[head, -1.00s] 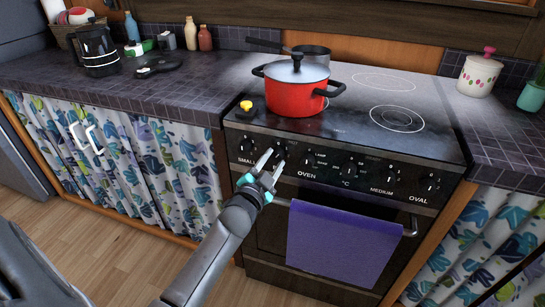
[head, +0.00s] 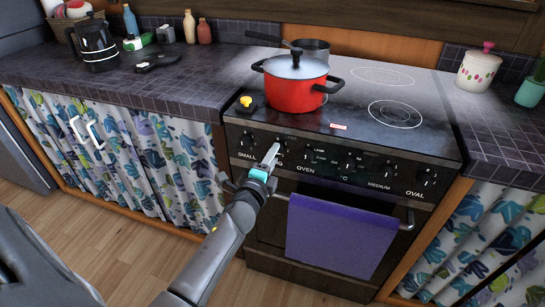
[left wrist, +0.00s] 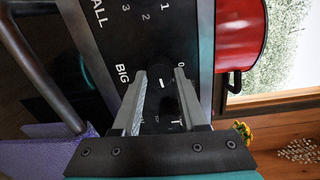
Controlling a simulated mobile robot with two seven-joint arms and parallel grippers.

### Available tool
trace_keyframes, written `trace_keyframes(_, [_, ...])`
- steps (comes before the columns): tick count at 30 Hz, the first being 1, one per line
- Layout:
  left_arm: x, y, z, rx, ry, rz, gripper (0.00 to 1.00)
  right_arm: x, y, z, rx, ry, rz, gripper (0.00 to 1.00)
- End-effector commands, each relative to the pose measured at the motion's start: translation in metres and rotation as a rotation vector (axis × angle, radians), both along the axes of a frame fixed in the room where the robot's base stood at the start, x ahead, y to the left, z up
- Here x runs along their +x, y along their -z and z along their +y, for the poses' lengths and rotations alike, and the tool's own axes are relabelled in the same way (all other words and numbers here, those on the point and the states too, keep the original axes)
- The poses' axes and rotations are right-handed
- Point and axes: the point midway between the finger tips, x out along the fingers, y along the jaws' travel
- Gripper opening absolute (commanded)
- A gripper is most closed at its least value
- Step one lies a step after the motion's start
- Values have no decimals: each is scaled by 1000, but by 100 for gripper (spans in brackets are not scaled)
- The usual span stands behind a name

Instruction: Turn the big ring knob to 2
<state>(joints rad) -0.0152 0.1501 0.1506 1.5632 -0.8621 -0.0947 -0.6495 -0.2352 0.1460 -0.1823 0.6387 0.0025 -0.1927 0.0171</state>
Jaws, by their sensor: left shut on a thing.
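The stove front (head: 345,165) carries a row of black knobs with white labels, among them SMALL, OVEN, MEDIUM and OVAL. My left gripper (head: 272,152) is at the second knob from the left and hides much of it and its label in the head view. The left wrist view shows the label BIG beside this big ring knob (left wrist: 161,86), a dark knob with a short white mark. My left gripper (left wrist: 160,74) is shut on it, one finger on each side. My right gripper is not in view.
A red pot (head: 295,88) and a dark pan (head: 312,50) stand on the hob above the knobs. A purple towel (head: 340,235) hangs on the oven handle (head: 407,220), just below and right of my left gripper. A small black-and-yellow thing (head: 246,101) lies on the hob corner.

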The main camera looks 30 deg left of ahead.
Motion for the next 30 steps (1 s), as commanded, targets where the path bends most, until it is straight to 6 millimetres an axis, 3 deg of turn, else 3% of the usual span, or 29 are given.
trace_keyframes(12, [0, 1, 0, 224, 0, 56, 0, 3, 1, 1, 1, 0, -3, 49])
trace_keyframes(30, [0, 1, 0, 269, 0, 66, 0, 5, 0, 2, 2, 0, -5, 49])
